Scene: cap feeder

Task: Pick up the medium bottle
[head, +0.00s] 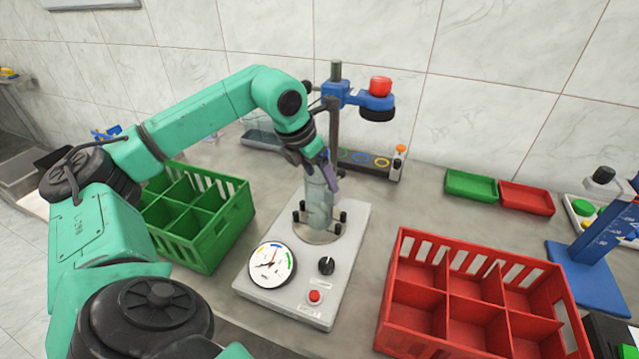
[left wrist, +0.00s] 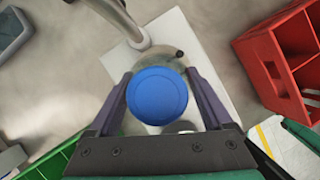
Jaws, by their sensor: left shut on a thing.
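The bottle (head: 319,207) is greyish and translucent. It is upright at the round plate of the white dial machine (head: 275,296), among short black pegs. I cannot tell whether its base touches the plate. My left gripper (head: 325,172) is shut on its upper part and hides its top in the head view. In the left wrist view a round blue cap (left wrist: 157,95) sits between the two purple fingers of the left gripper (left wrist: 162,98). My right gripper is not in view.
A green divided crate (head: 205,232) stands left of the machine and a red divided crate (head: 487,275) right of it. A blue arm with a red knob (head: 381,86) rises on a post behind the bottle. Small green (head: 471,186) and red trays (head: 526,198) lie at the back right.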

